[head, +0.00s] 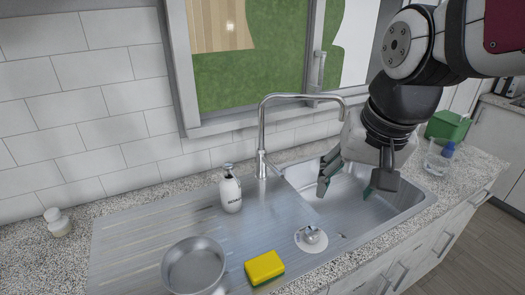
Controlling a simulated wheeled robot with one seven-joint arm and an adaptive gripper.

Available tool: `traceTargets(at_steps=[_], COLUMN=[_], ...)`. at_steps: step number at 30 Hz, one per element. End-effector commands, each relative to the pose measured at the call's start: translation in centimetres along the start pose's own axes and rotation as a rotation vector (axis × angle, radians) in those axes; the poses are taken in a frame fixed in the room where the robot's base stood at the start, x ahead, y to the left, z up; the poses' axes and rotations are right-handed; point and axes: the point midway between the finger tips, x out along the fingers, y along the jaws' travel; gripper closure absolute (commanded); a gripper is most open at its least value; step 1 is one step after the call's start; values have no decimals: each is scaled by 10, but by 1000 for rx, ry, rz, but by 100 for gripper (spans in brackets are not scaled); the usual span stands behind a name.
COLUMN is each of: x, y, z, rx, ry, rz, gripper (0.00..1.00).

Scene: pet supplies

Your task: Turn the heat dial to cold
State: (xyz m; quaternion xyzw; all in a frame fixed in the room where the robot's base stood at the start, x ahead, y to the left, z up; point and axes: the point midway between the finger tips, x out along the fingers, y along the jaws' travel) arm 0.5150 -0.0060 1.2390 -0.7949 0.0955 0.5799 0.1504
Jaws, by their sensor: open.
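I cannot identify a heat dial for certain. A small round white piece with a shiny metal knob (311,238) sits at the front edge of the sink; its markings are too small to read. A tall chrome tap (262,140) stands behind the sink, its spout reaching right over the basin. My gripper (348,184) is open and empty, pointing down over the sink basin (352,215), right of the tap and behind and right of the metal knob. It appears apart from both. My arm hides part of the basin's back right.
A soap bottle (231,190), metal bowl (194,268) and yellow-green sponge (264,268) stand on the drainboard (130,235). A white jar (57,222) is far left. A clear glass (436,158), blue-capped item (448,150) and green container (447,126) are right.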

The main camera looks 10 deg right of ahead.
Motion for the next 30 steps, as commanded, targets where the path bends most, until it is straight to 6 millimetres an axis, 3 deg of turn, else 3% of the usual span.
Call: traceTargets(at_steps=[1,6,15,22,30], x=[20,74,172,202,230], y=[-3,-8,-8,-6,-2], z=[-13,-48,-88,-95,-86], rx=[53,251,547,632,634], ry=[-33,-117,-217,-235,-240], rz=[12,61,177,217,222], gripper=[43,43,43,43,43])
